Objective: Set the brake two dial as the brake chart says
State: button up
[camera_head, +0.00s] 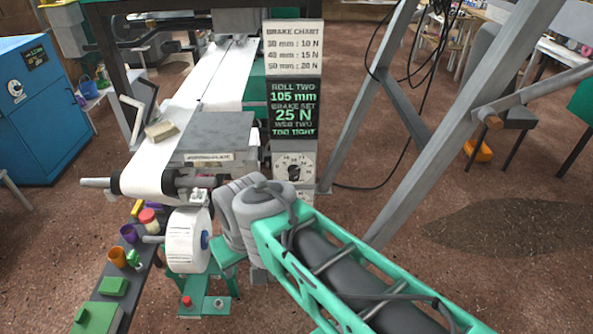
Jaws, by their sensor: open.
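The brake chart (293,47) is a pale panel on the post. It reads 30 mm : 10 N, 40 mm : 15 N, 50 mm : 20 N. Below it a dark display (294,108) reads roll two 105 mm, brake set 25 N, web two too tight. The brake dial (294,170) is a pale square plate with a dark round knob, lower on the same post. Its scale marks are too small to read surely. My green and grey arm reaches from the lower right to just below the dial. My gripper's fingers do not show.
A white paper roll (188,240) hangs on a spindle left of my arm. The white web (215,80) runs over the machine above it. A dark bench (142,275) with cups is at lower left. A slanted grey frame leg (425,150) stands right of the post.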

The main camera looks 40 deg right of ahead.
aim_at(294, 176)
jog(key=u, duration=2.55)
jog(key=k, duration=0.5)
jog(key=z, duration=1)
